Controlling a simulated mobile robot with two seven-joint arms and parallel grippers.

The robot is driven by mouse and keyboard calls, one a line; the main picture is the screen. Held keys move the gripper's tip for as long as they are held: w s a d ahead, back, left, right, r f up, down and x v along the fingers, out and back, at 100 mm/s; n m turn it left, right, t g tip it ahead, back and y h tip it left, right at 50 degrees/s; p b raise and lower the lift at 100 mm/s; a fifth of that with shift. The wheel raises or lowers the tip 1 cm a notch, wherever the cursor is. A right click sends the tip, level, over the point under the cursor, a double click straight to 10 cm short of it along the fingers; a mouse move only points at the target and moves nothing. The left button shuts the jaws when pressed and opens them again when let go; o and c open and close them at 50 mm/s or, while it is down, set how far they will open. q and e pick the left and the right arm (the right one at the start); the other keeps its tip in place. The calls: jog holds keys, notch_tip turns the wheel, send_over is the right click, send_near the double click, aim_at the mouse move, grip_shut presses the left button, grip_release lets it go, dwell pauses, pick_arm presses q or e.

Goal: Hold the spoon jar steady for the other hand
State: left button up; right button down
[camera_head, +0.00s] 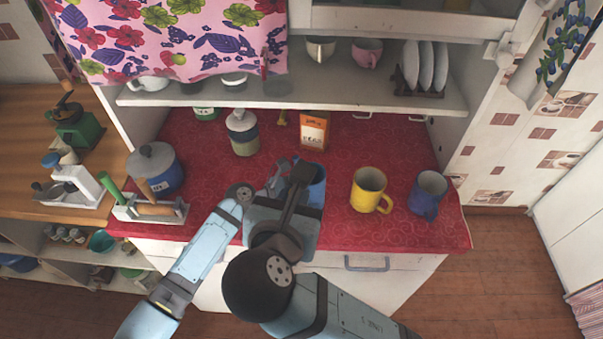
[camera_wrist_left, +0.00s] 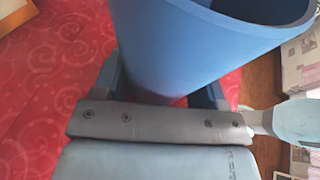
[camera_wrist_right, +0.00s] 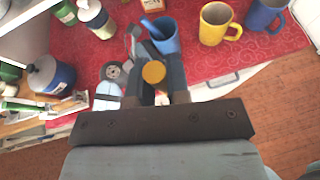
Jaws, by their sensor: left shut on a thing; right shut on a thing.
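The blue spoon jar (camera_head: 316,190) is near the front edge of the red counter, partly hidden by my arms in the head view. In the left wrist view the jar (camera_wrist_left: 205,50) stands between the fingers of my left gripper (camera_wrist_left: 160,88), which is shut on it. My right gripper (camera_wrist_right: 158,72) is shut on a round yellow-orange end (camera_wrist_right: 153,72), likely a spoon handle seen end-on, close to the jar (camera_wrist_right: 165,40).
A yellow mug (camera_head: 367,188) and a blue mug (camera_head: 428,195) stand to the right. Behind are a lidded canister (camera_head: 242,134) and an orange carton (camera_head: 314,131). A blue pot (camera_head: 158,168) and a utensil caddy (camera_head: 150,210) stand left.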

jog(key=shift+s, duration=0.4)
pick_arm(q)
jog(key=o, duration=0.8)
jog(key=v, duration=1.2)
